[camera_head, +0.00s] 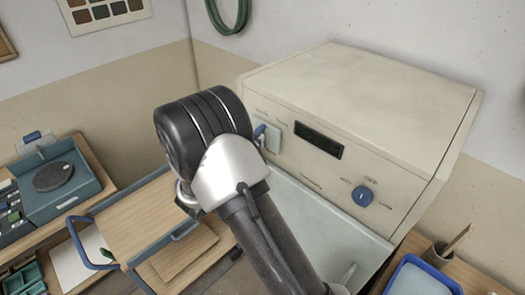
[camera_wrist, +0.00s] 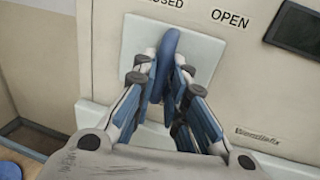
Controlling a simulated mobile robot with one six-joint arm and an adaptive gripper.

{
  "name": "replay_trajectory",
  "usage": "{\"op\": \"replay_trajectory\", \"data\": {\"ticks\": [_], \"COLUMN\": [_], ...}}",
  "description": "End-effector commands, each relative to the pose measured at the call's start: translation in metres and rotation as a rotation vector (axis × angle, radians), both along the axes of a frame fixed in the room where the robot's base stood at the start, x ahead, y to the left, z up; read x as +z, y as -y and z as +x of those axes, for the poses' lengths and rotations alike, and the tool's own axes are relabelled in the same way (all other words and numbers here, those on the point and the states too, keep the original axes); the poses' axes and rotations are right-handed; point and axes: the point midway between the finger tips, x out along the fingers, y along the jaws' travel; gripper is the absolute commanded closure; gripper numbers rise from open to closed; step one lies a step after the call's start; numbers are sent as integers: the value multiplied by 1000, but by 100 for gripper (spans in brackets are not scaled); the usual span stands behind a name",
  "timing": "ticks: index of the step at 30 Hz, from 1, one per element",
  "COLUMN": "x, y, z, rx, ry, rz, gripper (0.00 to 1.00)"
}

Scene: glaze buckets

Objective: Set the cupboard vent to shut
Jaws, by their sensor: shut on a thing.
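The cupboard (camera_head: 380,100) is a cream cabinet with a dark display and a blue knob (camera_head: 362,196) on its front. Its vent lever (camera_wrist: 169,48) is blue and stands on a pale square plate (camera_wrist: 205,55). The lever points up, leaning slightly right, with its tip below the printed CLOSED label, whose first letter is cut off; OPEN is further right. My gripper (camera_wrist: 160,80) has its fingers either side of the lever and is shut on it. In the head view the lever (camera_head: 260,130) shows beside my wrist, which hides my fingers.
A wooden trolley with a blue handle (camera_head: 78,245) stands left of my arm. A bench with a teal scale (camera_head: 60,180) is at the far left. A blue tray (camera_head: 425,278) and a brush pot (camera_head: 440,255) stand at the lower right.

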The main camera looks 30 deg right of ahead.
Motion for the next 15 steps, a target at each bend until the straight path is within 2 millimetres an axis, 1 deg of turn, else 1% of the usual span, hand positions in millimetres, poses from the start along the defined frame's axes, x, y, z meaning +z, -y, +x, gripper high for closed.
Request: {"op": "replay_trajectory", "data": {"ticks": [1, 8, 9, 15], "x": [1, 2, 2, 2], "y": [-2, -3, -3, -2], "z": [3, 4, 4, 3], "rx": [8, 10, 11, 9], "ry": [1, 3, 3, 3], "rz": [2, 2, 1, 2], "gripper": [100, 100, 85, 72]}}
